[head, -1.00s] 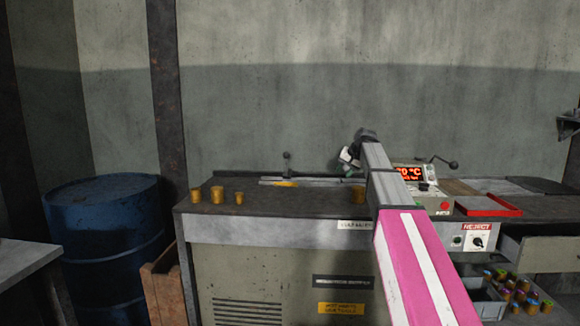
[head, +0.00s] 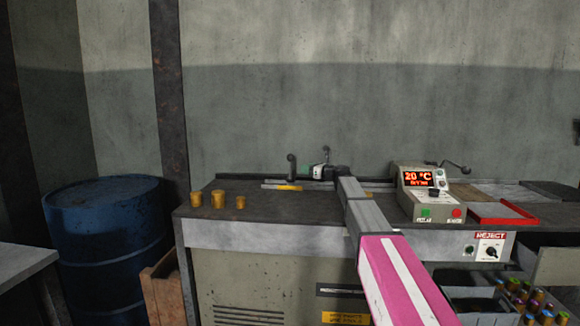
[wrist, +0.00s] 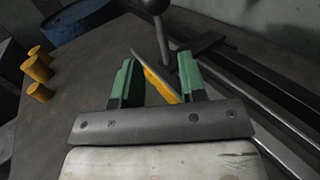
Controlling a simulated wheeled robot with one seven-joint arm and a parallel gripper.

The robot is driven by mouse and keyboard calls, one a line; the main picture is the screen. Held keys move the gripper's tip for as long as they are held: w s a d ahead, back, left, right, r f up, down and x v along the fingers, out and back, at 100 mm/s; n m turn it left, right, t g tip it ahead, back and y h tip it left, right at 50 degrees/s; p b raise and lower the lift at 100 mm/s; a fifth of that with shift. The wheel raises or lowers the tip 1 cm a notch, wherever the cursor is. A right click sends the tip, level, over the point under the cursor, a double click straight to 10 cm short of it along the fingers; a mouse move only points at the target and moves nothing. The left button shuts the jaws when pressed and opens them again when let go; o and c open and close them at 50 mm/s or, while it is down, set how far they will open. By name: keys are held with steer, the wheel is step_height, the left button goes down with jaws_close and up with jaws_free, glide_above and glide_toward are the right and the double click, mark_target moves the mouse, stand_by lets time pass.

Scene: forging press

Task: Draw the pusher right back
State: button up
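The pusher's handle (head: 291,167) is a dark upright stem with a round knob, standing by the rails at the back of the bench. In the wrist view the handle (wrist: 161,34) rises just beyond my fingertips, roughly between their lines. My gripper (head: 304,171) points left, close to the handle's right side. In the wrist view its green fingers are apart and nothing is held between them (wrist: 157,68). A yellow strip (wrist: 161,86) lies below and between the fingers; it also shows near the handle's foot (head: 288,187). I cannot tell whether the fingers touch the handle.
Several yellow-brown cylinders (head: 218,199) stand on the left of the bench top (head: 265,211). A control box (head: 430,193) reading 20 °C and a red-edged tray (head: 503,213) are at the right. A blue drum (head: 105,235) stands left of the bench. Long rails (wrist: 255,85) run along the back.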

glide_above(290, 179)
steer(key=shift+w+d, duration=0.1)
steer(key=shift+w, duration=0.25)
steer(key=shift+c, duration=0.3)
steer(key=shift+r, duration=0.1)
jaws_close()
